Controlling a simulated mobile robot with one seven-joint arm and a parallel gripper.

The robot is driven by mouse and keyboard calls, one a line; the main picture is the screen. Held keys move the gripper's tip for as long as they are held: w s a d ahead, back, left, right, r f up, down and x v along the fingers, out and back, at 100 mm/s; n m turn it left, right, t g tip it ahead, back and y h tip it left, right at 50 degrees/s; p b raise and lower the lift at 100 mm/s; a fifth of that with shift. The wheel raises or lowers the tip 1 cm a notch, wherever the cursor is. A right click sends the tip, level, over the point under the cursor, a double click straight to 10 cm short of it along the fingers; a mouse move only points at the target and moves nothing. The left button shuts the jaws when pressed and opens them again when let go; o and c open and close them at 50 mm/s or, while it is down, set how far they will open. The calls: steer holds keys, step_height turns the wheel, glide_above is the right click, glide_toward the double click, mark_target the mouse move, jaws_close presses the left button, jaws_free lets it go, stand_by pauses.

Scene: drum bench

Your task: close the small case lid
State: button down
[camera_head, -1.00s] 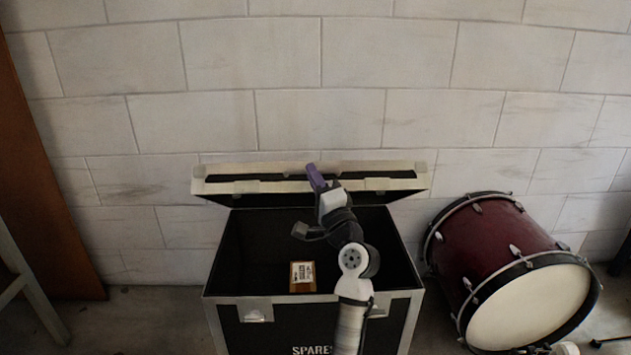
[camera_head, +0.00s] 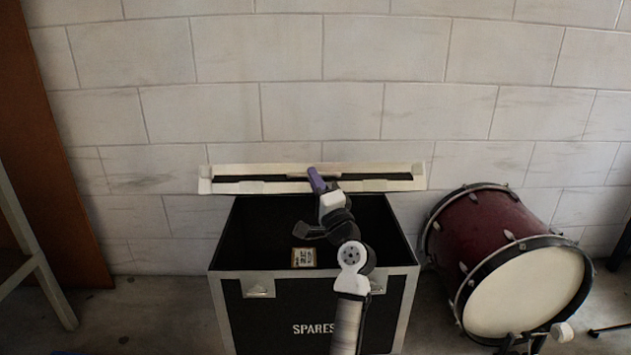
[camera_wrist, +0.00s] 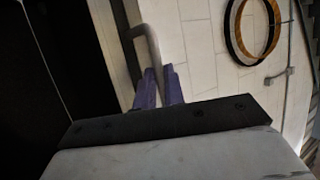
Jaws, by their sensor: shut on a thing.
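The small case (camera_head: 240,312) is black with pale metal edging and "SPARES" on its front; it stands open. Its lid (camera_head: 250,170) is raised along the back, seen nearly edge-on as a pale rimmed strip. My gripper (camera_head: 315,175) reaches over the case opening to the lid's middle, its purple fingers at the lid's edge. In the wrist view my gripper (camera_wrist: 160,88) is shut on a grey bent bar (camera_wrist: 143,37), which looks like the lid handle. The fingers hide part of the bar.
A small labelled box (camera_head: 304,258) lies inside the case. A dark red drum (camera_head: 485,235) with a pedal beater (camera_head: 561,332) stands to the right. A brown panel (camera_head: 50,150) and a stool-like frame (camera_head: 35,265) are at the left. A block wall is behind.

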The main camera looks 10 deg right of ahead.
steer(key=shift+w+f, duration=0.25)
steer(key=shift+f, duration=0.25)
steer(key=c, duration=1.5)
jaws_free()
steer(key=shift+f, duration=0.1)
steer(key=shift+s, duration=0.1)
